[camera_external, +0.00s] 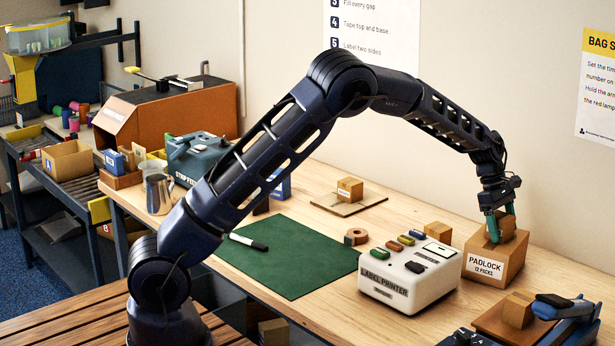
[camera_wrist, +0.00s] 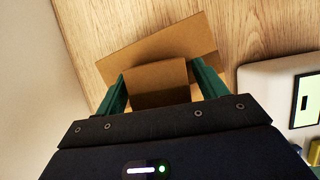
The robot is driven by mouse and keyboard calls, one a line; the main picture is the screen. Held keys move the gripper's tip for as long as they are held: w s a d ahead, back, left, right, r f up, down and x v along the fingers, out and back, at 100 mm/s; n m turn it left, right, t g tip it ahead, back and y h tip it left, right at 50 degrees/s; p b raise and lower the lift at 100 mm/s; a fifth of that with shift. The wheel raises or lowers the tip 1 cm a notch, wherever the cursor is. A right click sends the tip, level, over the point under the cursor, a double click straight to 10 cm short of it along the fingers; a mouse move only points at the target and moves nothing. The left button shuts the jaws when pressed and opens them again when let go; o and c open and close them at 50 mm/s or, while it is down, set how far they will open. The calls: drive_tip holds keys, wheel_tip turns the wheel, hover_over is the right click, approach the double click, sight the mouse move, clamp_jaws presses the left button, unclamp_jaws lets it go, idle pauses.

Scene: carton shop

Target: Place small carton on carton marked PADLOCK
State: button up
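The carton marked PADLOCK (camera_external: 484,266) is a brown box standing upright on the bench, right of the label printer. Its top (camera_wrist: 205,42) shows behind the small carton in the wrist view. The small carton (camera_external: 513,229) is plain brown and is at the top of the PADLOCK carton; it also shows in the wrist view (camera_wrist: 158,76). My gripper (camera_external: 500,224) points down with its green fingers on two sides of the small carton, apparently gripping it. I cannot tell whether the small carton touches the carton below.
A white label printer (camera_external: 408,282) stands just left of the PADLOCK carton. Another small carton (camera_external: 438,234) is behind it. A further one (camera_external: 517,312) is on a brown board in front, beside a dark blue tool (camera_external: 566,307). A green mat (camera_external: 285,262) lies left.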

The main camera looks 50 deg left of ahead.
drive_tip(key=shift+r, duration=0.1)
drive_tip(key=v, duration=1.2)
drive_tip(key=s+a+r+m+t, duration=0.1)
drive_tip(key=s+a+r+m, duration=0.2)
drive_tip(key=s+a+r, duration=0.4)
drive_tip(key=s+a+r+m+y, duration=0.1)
drive_tip(key=s+a+r+m, duration=0.15)
drive_tip(key=s+a, duration=0.5)
drive_tip(key=s+a+r+m+t, duration=0.1)
drive_tip(key=s+a+r+m, duration=0.1)
drive_tip(key=s+a+r, duration=0.55)
drive_tip(key=s+a+f+m+t+y, duration=0.1)
drive_tip(key=s+a+f+m, duration=0.1)
drive_tip(key=s, duration=0.9)
drive_tip(key=s+a+f+m+y, duration=0.1)
drive_tip(key=s+m, duration=0.4)
drive_tip(key=s, duration=0.6)
drive_tip(key=s+a+f+m+t+y, duration=0.1)
drive_tip(key=s+a+f+m, duration=0.2)
drive_tip(key=s, duration=0.8)
drive_tip(key=shift+a+f+t+y, duration=0.3)
drive_tip(key=shift+a+f, duration=0.3)
drive_tip(key=shift+f, duration=0.1)
